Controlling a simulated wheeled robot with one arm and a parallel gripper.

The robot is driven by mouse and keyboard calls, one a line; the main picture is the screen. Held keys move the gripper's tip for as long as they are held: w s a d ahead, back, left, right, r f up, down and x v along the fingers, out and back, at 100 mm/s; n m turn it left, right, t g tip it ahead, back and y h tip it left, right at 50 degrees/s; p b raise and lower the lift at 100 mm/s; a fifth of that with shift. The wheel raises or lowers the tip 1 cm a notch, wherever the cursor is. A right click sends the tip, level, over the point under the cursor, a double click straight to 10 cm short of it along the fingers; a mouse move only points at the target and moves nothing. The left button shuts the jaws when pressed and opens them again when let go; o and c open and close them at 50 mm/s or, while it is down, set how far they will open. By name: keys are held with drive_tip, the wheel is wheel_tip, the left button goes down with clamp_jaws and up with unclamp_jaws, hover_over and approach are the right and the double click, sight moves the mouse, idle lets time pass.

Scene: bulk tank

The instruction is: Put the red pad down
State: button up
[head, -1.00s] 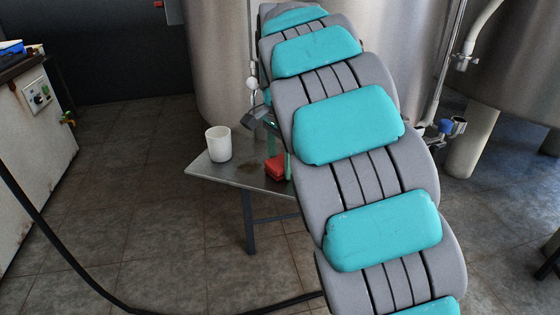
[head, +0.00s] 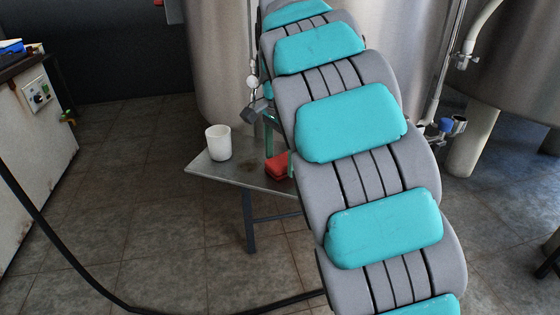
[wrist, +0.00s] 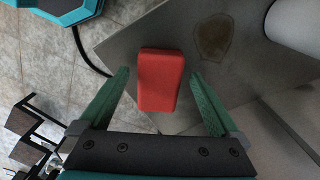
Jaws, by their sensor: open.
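The red pad (head: 279,168) lies flat on the grey metal table (head: 225,171), near its right part, partly hidden behind my arm. In the wrist view the pad (wrist: 160,80) shows whole, with bare table around it. My gripper (wrist: 158,75) is open, with one green finger on each side of the pad and a visible gap to both. In the head view a green finger shows just above and beside the pad, and the rest is mostly behind my arm.
A white cup (head: 218,142) stands on the table left of the pad; it also shows at the wrist view's upper right (wrist: 295,25). A brown stain (wrist: 213,37) marks the tabletop. Large steel tanks (head: 215,60) stand behind. A black hose (head: 60,250) crosses the floor.

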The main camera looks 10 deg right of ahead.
sight(280, 161)
wheel_tip(280, 161, up, 11)
drive_tip(key=p, duration=0.1)
drive_tip(key=shift+p, duration=0.4)
drive_tip(key=shift+s, duration=0.1)
drive_tip(key=s+f+n, duration=0.4)
drive_tip(key=s+f, duration=0.2)
drive_tip(key=s, duration=0.5)
drive_tip(key=s+f+n+g, duration=0.1)
drive_tip(key=s+f+n, duration=0.4)
drive_tip(key=s, duration=0.7)
drive_tip(key=s+f+n, duration=0.4)
drive_tip(key=s+f, duration=0.4)
drive_tip(key=s, duration=0.4)
drive_tip(key=shift+s+d+f+g, duration=0.25)
drive_tip(key=shift+d+f+g, duration=0.05)
drive_tip(key=shift+g, duration=0.1)
drive_tip(key=shift+o, duration=0.2)
drive_tip(key=shift+w, duration=0.1)
